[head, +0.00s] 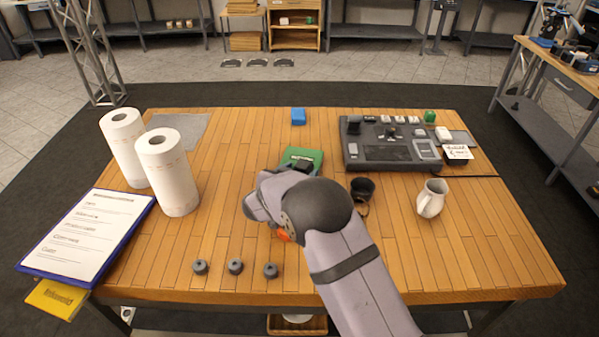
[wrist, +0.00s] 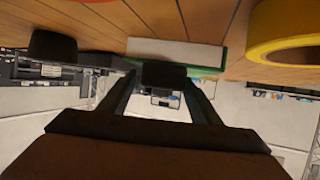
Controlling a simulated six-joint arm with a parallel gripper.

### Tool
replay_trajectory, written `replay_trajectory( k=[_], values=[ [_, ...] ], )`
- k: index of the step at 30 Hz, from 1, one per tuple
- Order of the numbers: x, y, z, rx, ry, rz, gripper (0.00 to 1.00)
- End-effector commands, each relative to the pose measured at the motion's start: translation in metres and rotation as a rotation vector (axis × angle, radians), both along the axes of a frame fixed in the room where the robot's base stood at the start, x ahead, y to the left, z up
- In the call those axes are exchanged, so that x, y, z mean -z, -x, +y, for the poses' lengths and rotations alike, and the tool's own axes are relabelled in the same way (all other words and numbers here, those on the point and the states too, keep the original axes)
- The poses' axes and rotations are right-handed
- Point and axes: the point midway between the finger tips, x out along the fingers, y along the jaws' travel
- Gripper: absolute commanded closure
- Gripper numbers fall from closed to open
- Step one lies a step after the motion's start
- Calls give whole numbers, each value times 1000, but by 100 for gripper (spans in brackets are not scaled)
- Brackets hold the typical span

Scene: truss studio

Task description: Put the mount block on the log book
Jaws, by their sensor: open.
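The log book (head: 312,156) is green and lies on the table just beyond my arm. Its white page edge and green cover (wrist: 205,72) also show in the wrist view, which looks upside down. A small black block, which looks like the mount block (head: 303,166), appears to sit on the book's cover. In the wrist view the mount block (wrist: 163,75) shows between my fingertips, with a gap at each side. My gripper (wrist: 160,95) is open and seems not to touch it. In the head view my arm hides the fingers and the near part of the book.
A black cup (head: 362,188) and a white jug (head: 432,198) stand to the right, near a grey console (head: 380,153). A yellow ring (wrist: 285,35) lies near the book. Paper rolls (head: 168,175), a clipboard (head: 88,232) and small grey knobs (head: 235,267) are at left.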

Motion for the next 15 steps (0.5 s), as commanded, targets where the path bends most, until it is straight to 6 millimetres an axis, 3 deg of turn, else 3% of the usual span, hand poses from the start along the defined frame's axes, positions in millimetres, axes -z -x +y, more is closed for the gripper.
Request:
replay_trajectory(
  k=[7,15],
  values=[
    [-9,15,7,-1,-1,-2,42],
    [-26,56,25,-4,-3,-2,42]
  ],
)
